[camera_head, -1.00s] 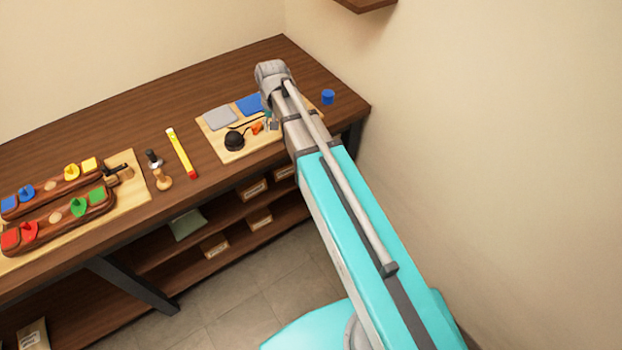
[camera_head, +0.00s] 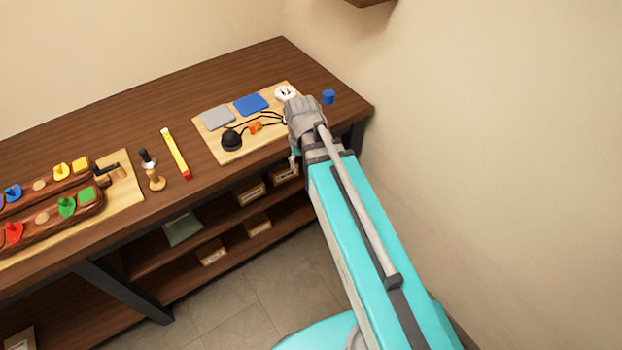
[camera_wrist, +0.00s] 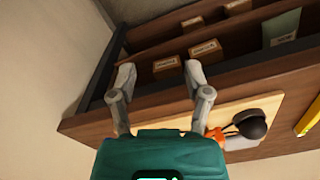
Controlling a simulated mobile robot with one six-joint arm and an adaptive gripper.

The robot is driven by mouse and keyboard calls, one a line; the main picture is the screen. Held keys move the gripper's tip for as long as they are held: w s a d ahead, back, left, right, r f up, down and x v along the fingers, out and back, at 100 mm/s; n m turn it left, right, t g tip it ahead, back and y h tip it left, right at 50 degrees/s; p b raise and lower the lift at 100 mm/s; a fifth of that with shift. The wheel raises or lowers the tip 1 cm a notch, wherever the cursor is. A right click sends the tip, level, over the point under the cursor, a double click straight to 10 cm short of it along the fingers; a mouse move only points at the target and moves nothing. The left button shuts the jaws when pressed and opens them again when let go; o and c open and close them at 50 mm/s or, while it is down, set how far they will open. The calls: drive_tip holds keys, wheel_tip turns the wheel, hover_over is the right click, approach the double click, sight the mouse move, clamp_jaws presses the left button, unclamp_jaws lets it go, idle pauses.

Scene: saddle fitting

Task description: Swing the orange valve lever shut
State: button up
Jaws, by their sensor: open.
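The small orange valve lever (camera_head: 254,128) lies on the light wooden board (camera_head: 231,155), just right of a black bulb (camera_head: 231,139). It is too small to tell its exact angle. In the wrist view, the orange lever (camera_wrist: 216,135) is partly hidden behind my right-hand finger, with the black bulb (camera_wrist: 251,124) to its right. My gripper (camera_wrist: 158,72) is open, its two fingers well apart with nothing between them. The fingertips point toward the table's front edge and the shelves below. In the head view, my wrist covers the board's right end and hides most of the gripper.
A white round gauge (camera_head: 285,93), a grey pad (camera_head: 217,117) and a blue pad (camera_head: 251,104) lie on the board, with dark tubing. A blue cup (camera_head: 328,97) stands right of it. A yellow level (camera_head: 175,154) lies left. Shelves with boxes (camera_head: 250,193) are below.

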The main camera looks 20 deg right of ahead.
drive_tip(key=shift+s+d+f+b, duration=0.2)
drive_tip(key=shift+s+f+b, duration=0.1)
drive_tip(key=shift+s, duration=0.35)
drive_tip(key=shift+s+d+f+b, duration=0.15)
drive_tip(key=shift+s+d+f, duration=0.15)
drive_tip(key=shift+s, duration=0.3)
drive_tip(key=shift+s+d+f+b, duration=0.15)
drive_tip(key=shift+s+f+b, duration=0.15)
drive_tip(key=shift+s, duration=0.35)
drive_tip(key=shift+c, duration=0.4)
